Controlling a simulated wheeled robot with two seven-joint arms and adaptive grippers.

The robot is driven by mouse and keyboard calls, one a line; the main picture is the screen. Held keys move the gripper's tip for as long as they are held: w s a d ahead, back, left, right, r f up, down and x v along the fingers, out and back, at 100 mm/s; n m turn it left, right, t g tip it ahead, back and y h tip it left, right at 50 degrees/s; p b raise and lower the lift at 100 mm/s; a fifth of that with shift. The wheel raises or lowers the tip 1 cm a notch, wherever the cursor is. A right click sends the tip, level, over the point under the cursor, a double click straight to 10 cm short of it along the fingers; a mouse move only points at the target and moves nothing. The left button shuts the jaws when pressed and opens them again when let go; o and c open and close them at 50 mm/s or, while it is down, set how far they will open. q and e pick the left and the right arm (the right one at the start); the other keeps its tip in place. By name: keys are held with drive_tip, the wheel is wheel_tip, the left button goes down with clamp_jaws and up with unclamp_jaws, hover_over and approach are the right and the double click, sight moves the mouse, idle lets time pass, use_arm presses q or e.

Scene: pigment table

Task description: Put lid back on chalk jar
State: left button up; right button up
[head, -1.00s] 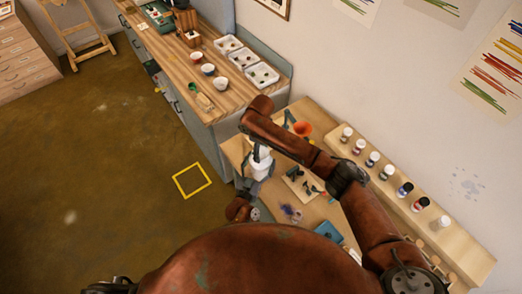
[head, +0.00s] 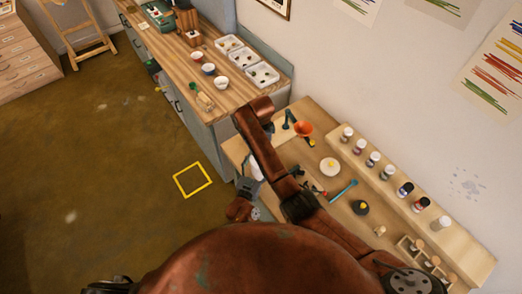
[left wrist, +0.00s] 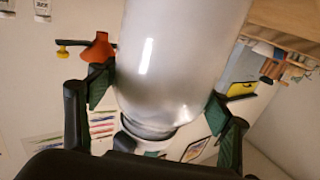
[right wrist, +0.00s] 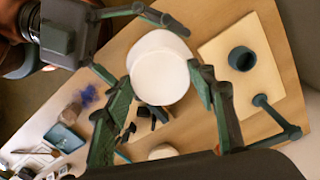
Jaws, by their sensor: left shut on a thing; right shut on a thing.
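The white, cloudy chalk jar (left wrist: 180,60) fills the middle of the left wrist view. My left gripper (left wrist: 160,100) is shut on its sides. In the head view my left gripper (head: 247,187) is beside the table's left edge, and my right arm mostly hides the jar. In the right wrist view a round white lid (right wrist: 160,80) lies between the fingers of my right gripper (right wrist: 160,95), which is shut on it. The jar (right wrist: 160,42) shows just behind the lid, overlapping it. I cannot tell whether lid and jar touch. The head view hides my right gripper.
An orange funnel (head: 303,128), a white dish (head: 330,167), a teal stick (head: 343,190) and a dark bowl (head: 361,207) are on the table. Several small bottles line the shelf (head: 462,242) along the wall.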

drive_tip(key=m, duration=0.4)
drive_tip(key=shift+d+r+m, duration=0.1)
drive_tip(key=shift+m, duration=0.2)
drive_tip(key=shift+w, duration=0.1)
drive_tip(key=o, duration=0.8)
drive_tip(key=shift+c, duration=0.2)
drive_tip(key=shift+r, duration=2.2)
drive_tip(key=shift+c, duration=0.4)
